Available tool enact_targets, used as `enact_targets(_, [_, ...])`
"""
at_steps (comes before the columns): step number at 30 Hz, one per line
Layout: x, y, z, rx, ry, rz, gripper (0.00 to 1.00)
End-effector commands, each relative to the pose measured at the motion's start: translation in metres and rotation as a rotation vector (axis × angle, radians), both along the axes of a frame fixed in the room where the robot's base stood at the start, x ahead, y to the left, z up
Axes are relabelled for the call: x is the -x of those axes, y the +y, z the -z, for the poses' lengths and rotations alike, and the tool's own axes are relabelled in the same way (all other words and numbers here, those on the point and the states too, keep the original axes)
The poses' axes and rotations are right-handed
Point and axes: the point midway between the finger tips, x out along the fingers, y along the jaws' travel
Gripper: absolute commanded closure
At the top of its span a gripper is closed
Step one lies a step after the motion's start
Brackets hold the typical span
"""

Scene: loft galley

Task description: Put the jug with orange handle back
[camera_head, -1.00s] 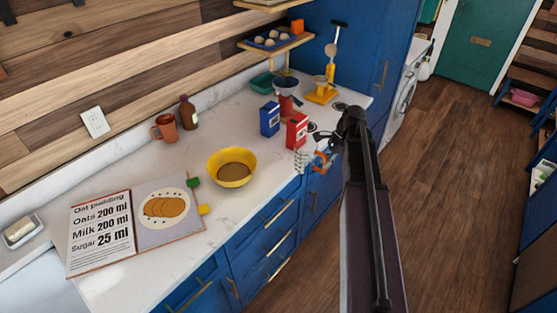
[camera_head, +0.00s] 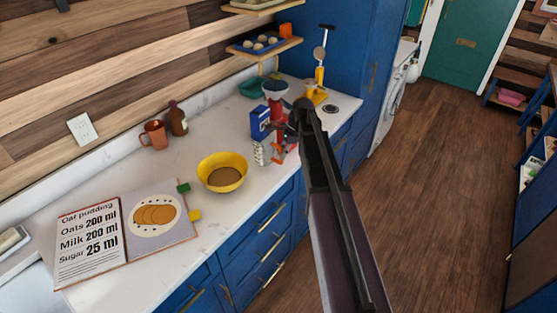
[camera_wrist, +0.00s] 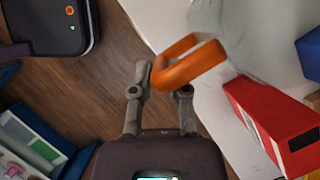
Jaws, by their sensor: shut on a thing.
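The jug with the orange handle is a clear jug with printed marks. In the head view the jug (camera_head: 259,153) is over the counter, just right of the yellow bowl (camera_head: 222,172). In the wrist view the orange handle (camera_wrist: 178,66) lies at the fingertips of my gripper (camera_wrist: 160,75), and the clear jug body (camera_wrist: 238,25) extends to the upper right. My gripper (camera_head: 280,153) is shut on the handle. I cannot tell whether the jug's base touches the counter.
A blue carton (camera_head: 261,122) stands behind. An open recipe book (camera_head: 92,238), an orange-brown mug (camera_head: 154,135) and a brown bottle (camera_head: 178,118) are to the left. Counter is clear behind the bowl.

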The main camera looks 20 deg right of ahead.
Motion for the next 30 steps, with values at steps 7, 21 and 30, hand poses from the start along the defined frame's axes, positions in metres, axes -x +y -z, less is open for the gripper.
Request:
enact_targets(7, [0.0, 0.0, 0.0, 0.0, -0.001, 0.0, 1.0])
enact_targets(21, [-0.01, 0.008, 0.022, 0.0, -0.001, 0.0, 1.0])
enact_targets(30, [-0.01, 0.008, 0.037, 0.0, -0.001, 0.001, 1.0])
